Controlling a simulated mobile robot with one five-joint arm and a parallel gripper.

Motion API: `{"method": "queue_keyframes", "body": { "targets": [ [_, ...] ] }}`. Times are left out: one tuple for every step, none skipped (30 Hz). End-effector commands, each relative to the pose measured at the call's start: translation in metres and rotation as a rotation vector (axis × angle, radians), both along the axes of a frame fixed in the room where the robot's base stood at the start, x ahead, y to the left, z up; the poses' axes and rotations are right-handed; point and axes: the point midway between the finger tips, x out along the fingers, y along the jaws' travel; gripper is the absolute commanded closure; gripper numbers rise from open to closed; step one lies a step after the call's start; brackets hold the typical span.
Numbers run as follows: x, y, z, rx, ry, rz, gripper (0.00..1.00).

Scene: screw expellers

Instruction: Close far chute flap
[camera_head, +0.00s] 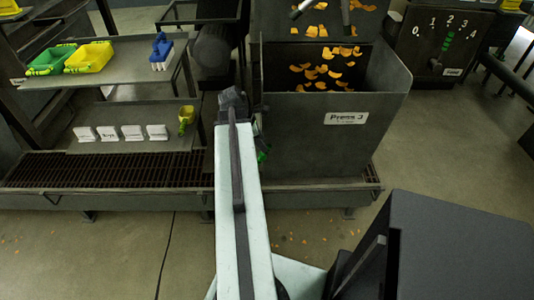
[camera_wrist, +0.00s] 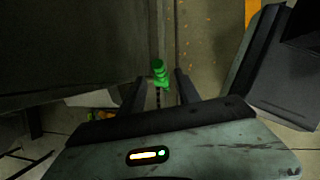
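A dark metal bin labelled "Press 3" (camera_head: 346,118) holds orange chips (camera_head: 322,72) and stands right of my arm in the head view. A small green handle (camera_head: 263,152) shows at its lower left side, partly hidden by my arm. In the wrist view a green knobbed handle (camera_wrist: 159,72) lies between and slightly beyond my fingertips. My gripper (camera_wrist: 161,80) is open, its two dark fingers apart on either side of the handle; contact is not clear. In the head view my gripper (camera_head: 233,98) is small and dark, beside the bin's left side. I cannot make out which part is the far chute flap.
White cards (camera_head: 131,132) stand below. A floor grate (camera_head: 100,169) runs along the front. A dial panel (camera_head: 440,40) is at far right.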

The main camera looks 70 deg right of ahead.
Motion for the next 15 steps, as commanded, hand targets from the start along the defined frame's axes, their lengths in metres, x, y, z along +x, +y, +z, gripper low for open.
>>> {"method": "queue_keyframes", "body": {
  "targets": [
    [-0.002, -0.002, -0.016, 0.0, 0.0, -0.001, 0.6],
    [-0.004, -0.004, -0.021, 0.0, 0.0, -0.001, 0.6],
    [-0.006, -0.006, -0.029, 0.0, 0.0, -0.002, 0.6],
    [-0.008, -0.007, -0.034, 0.0, 0.0, -0.002, 0.6],
    [-0.009, -0.009, -0.04, 0.0, 0.0, -0.002, 0.6],
    [-0.011, -0.011, -0.046, 0.0, 0.0, -0.003, 0.6],
    [-0.013, -0.012, -0.05, 0.0, 0.0, -0.003, 0.6],
    [-0.014, -0.013, -0.054, 0.0, 0.0, -0.002, 0.6],
    [-0.015, -0.014, -0.057, 0.0, 0.0, -0.002, 0.6],
    [-0.016, -0.015, -0.058, 0.0, 0.0, -0.002, 0.6],
    [-0.017, -0.016, -0.059, 0.0, 0.0, -0.002, 0.6],
    [-0.018, -0.016, -0.059, 0.0, 0.0, -0.002, 0.6],
    [-0.018, -0.016, -0.059, 0.001, 0.0, -0.001, 0.6],
    [-0.018, -0.016, -0.058, 0.001, 0.0, -0.001, 0.6],
    [-0.018, -0.016, -0.057, 0.001, 0.0, -0.001, 0.6]
  ]
}}
